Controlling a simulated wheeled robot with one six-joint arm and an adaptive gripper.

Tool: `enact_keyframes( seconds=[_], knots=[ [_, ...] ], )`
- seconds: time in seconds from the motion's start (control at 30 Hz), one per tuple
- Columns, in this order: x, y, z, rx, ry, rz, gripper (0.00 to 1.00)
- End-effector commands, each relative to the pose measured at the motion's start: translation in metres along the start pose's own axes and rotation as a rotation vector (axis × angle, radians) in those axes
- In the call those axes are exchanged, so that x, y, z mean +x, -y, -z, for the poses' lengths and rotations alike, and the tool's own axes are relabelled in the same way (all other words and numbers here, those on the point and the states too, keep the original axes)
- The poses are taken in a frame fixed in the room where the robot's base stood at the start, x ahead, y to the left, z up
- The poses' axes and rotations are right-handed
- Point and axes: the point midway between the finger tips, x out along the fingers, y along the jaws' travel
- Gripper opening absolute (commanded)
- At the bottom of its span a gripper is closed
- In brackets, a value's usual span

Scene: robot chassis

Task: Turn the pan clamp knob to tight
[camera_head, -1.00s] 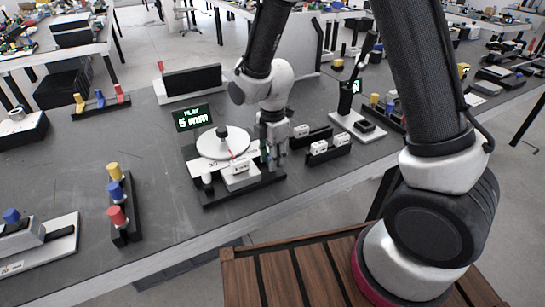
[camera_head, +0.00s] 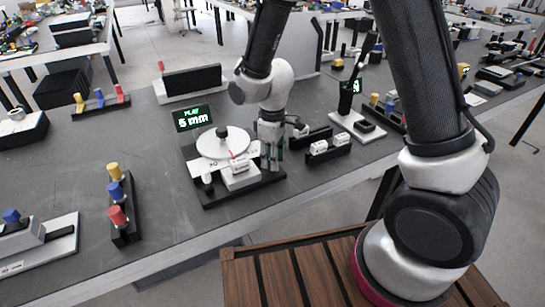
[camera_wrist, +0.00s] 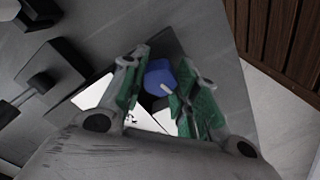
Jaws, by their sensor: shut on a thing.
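The blue pan clamp knob (camera_wrist: 159,77) shows in the wrist view between the green finger pads. A pale bar or pointer mark shows on its face. My gripper (camera_head: 271,158) is shut on the knob, at the right side of the round white pan (camera_head: 214,151). In the head view the fingers hide the knob. The pan sits on a black base (camera_head: 236,190) with a white block (camera_head: 240,178) in front. A small display (camera_head: 192,118) behind the pan shows green text that looks like "PLAY 5 mm".
Small white blocks on black holders (camera_head: 329,151) stand close to the right of my gripper. A rack of yellow, blue and red knobs (camera_head: 119,203) stands at the left. The bench (camera_head: 70,170) is bare between these fixtures.

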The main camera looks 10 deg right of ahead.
Motion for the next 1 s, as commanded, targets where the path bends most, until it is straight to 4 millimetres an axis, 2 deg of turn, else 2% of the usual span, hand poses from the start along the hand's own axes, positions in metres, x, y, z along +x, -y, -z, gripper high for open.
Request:
enact_keyframes(
  seconds=[1.0],
  knots=[
    [-0.0005,-0.0003,0.0007,0.957,-0.002,0.000,0.06]
  ],
)
